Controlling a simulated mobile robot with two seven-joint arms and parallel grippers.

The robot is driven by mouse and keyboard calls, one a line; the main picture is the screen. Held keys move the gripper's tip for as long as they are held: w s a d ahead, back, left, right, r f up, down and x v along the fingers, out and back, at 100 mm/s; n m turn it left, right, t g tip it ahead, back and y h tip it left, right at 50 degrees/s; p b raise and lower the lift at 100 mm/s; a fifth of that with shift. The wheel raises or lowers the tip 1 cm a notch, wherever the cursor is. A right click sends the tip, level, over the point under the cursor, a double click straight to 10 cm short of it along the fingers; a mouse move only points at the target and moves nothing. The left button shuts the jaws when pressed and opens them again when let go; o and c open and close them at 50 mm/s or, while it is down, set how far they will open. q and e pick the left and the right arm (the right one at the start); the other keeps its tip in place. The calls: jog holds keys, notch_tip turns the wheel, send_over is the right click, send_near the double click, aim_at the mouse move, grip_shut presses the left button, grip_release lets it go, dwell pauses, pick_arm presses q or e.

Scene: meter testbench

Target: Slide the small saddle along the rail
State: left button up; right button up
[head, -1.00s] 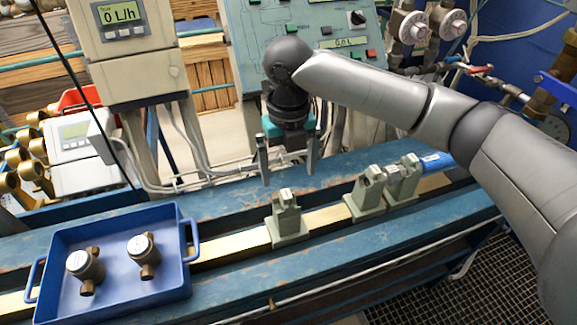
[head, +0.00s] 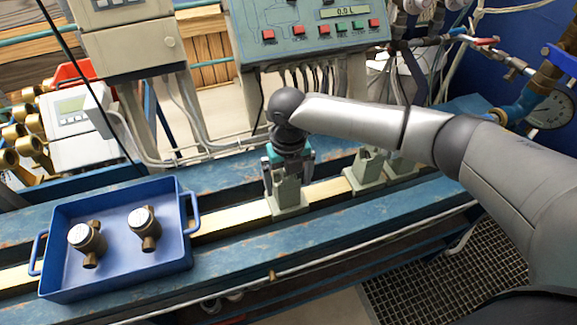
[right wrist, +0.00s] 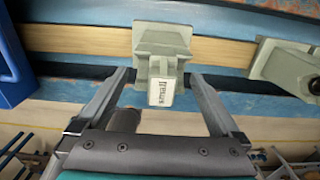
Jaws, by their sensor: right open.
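The small saddle (head: 289,200) is a grey-green block standing on the brass-coloured rail (head: 325,189). In the right wrist view the small saddle (right wrist: 162,42) has an upright post with a white label reading "small". My right gripper (head: 289,180) is lowered over it, pointing down. In the right wrist view my right gripper (right wrist: 159,78) is open, with one finger on each side of the labelled post and visible gaps between. The gripper hides the saddle's top in the head view. My left gripper is out of view.
Larger grey-green saddles (head: 364,172) stand on the rail to the right; one also shows in the right wrist view (right wrist: 285,65). A blue tray (head: 120,276) with two brass meters (head: 145,222) sits to the left. The rail between tray and small saddle is bare.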

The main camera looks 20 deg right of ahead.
jog(key=shift+f, duration=0.95)
grip_shut()
dwell(0.4)
